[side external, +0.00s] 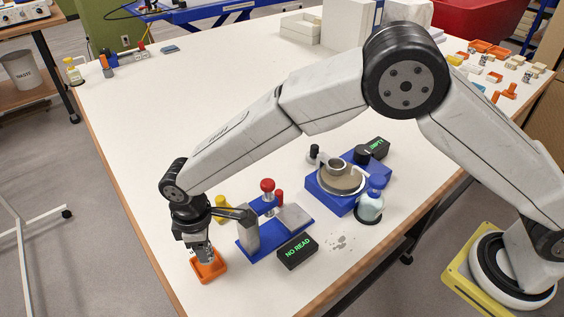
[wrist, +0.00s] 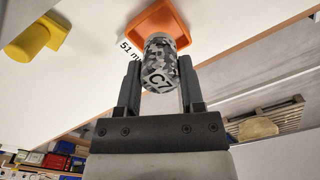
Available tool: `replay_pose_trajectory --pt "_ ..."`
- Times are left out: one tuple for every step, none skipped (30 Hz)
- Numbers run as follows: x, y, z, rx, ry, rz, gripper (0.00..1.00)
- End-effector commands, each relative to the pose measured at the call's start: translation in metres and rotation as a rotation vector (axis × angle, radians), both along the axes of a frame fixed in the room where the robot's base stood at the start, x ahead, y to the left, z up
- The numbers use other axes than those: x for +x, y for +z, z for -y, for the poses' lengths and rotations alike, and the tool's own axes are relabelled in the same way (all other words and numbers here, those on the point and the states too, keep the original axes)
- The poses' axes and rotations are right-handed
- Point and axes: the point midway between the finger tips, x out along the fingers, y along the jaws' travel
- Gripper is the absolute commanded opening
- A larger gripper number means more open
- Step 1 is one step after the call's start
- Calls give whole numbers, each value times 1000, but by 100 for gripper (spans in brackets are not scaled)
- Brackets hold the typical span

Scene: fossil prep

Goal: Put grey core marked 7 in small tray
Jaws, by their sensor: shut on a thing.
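The grey speckled core marked C7 (wrist: 159,62) is between the fingers of my gripper (wrist: 160,85), which is shut on it in the wrist view. In the side view my gripper (side external: 205,255) points down at the small orange tray (side external: 219,272), with the core's lower part at or just over the tray's opening. The tray also shows in the wrist view (wrist: 178,14), behind the far end of the core. I cannot tell whether the core touches the tray floor. Printed text reading "51 m" lies beside the tray, partly hidden.
A blue fixture with a red knob (side external: 267,185) and a black "NO READ" display (side external: 297,252) stand right of the tray. A yellow object (side external: 222,203) is close behind my gripper. A blue machine (side external: 330,195) and bottle (side external: 370,205) stand farther right. The table's left middle is clear.

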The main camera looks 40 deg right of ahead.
Motion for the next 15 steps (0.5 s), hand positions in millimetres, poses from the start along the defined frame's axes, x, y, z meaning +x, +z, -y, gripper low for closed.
replay_pose_trajectory --pt "2 -3 -1 -1 0 -1 0" --pt "3 -4 -1 -1 0 -1 0" --pt "3 -8 -2 -1 0 -2 0" --pt "3 -12 -2 -2 0 -2 0" --pt "3 -16 -2 -2 0 -2 0" --pt "3 -21 -1 -2 0 -2 0" --pt "3 -24 -2 -2 0 -2 0" --pt "3 -27 -2 -1 0 -2 0" --pt "3 -30 -2 0 0 -1 0" --pt "3 -32 -2 -1 0 -2 0" --pt "3 -33 -2 -1 0 -2 0" --pt "3 -34 -2 -1 0 -1 0" --pt "3 -35 -2 -1 0 -1 0" --pt "3 -35 -2 0 0 0 0" --pt "3 -35 -2 0 0 0 0"
